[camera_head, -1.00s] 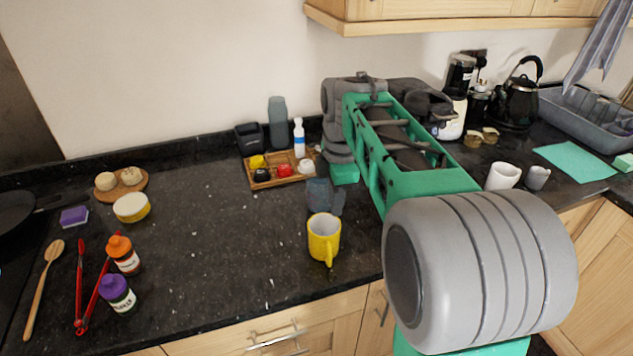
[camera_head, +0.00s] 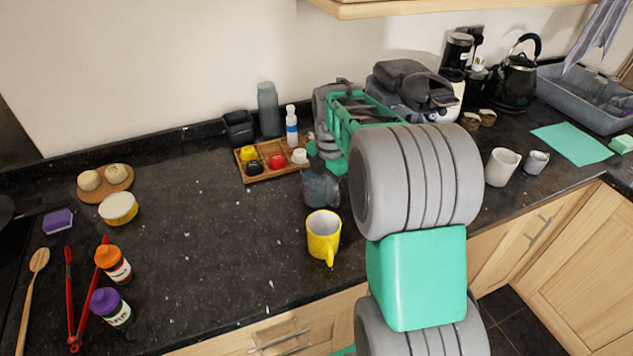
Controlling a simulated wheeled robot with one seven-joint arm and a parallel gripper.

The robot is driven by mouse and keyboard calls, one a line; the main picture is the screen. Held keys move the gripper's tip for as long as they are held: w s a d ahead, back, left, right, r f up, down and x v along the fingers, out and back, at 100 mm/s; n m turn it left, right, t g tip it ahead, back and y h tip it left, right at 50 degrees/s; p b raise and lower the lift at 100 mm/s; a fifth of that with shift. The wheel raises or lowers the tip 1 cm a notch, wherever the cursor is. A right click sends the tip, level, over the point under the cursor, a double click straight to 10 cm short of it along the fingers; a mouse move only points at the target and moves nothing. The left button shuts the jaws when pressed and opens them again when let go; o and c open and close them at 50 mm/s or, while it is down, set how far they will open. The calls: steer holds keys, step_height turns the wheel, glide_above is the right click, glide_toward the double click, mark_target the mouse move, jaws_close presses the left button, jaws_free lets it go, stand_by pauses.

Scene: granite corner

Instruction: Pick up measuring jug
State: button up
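The measuring jug (camera_head: 321,188) looks like the translucent grey-blue vessel on the dark granite worktop, just behind the yellow mug. It stands upright. My gripper (camera_head: 322,156) is at the jug's upper part, coming in from behind and to the right. Its fingers are small and dark here and partly merge with the jug's rim. I cannot tell whether they are open, touching the jug or shut on it. My arm hides the area right of the jug.
A yellow mug (camera_head: 323,238) stands close in front of the jug. A wooden tray (camera_head: 262,177) with small pots is behind left, with a bottle (camera_head: 291,128) beyond. A white mug (camera_head: 502,167) stands right of my arm. The worktop's middle left is clear.

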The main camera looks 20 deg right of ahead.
steer(key=shift+w+f, duration=0.1)
steer(key=shift+f, duration=0.75)
jaws_close()
steer(key=shift+r, duration=0.1)
stand_by(0.6)
